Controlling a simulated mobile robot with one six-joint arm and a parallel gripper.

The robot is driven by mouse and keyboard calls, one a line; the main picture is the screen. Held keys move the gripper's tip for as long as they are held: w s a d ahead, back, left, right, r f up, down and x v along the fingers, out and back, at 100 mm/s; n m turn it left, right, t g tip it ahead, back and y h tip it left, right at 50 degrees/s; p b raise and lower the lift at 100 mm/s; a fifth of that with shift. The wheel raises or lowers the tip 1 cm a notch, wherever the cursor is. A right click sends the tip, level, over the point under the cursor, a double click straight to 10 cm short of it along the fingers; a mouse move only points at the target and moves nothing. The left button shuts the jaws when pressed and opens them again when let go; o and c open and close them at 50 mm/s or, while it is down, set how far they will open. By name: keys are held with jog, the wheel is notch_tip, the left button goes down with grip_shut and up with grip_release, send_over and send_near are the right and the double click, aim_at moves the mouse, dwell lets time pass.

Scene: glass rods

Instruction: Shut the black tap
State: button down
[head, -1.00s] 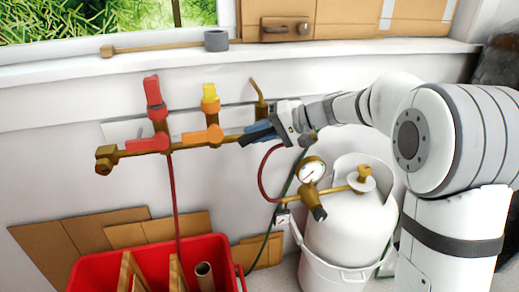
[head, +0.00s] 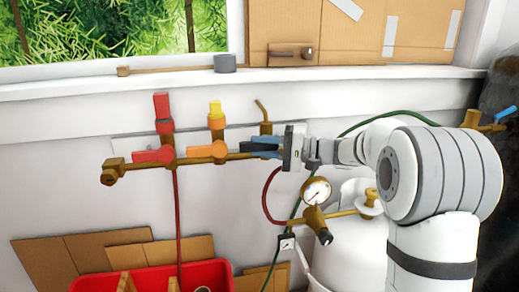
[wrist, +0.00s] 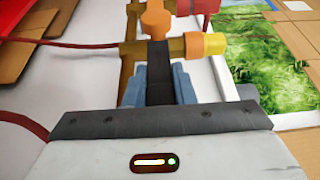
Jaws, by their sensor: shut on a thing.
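The brass manifold (head: 235,157) runs along the wall below the window sill. The black tap's handle (wrist: 160,72) shows in the wrist view as a dark bar between my blue fingers. My gripper (head: 258,147) reaches in from the right at the manifold's right end, fingers pointing left, and is shut on the black handle. On the manifold, a tap with an orange handle (head: 206,150) and a tap with a red handle (head: 152,155) stand to the left.
A white gas cylinder (head: 350,240) with a pressure gauge (head: 316,190) stands below my arm. A red crate (head: 210,272) and cardboard pieces (head: 85,255) are below. A red hose (head: 178,220) hangs from the manifold. A grey cylinder (head: 225,63) sits on the sill.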

jog(key=shift+a, duration=0.25)
jog(key=c, duration=1.6)
grip_release()
jog(key=shift+o, duration=0.5)
jog(key=shift+a, duration=0.2)
jog(key=o, duration=0.3)
jog(key=shift+d, duration=0.2)
jog(key=shift+d, duration=0.15)
jog(key=shift+d, duration=0.35)
jog(key=d+p, duration=0.1)
jog(key=d, duration=0.5)
jog(key=shift+s+d, duration=0.4)
jog(key=shift+s, duration=0.05)
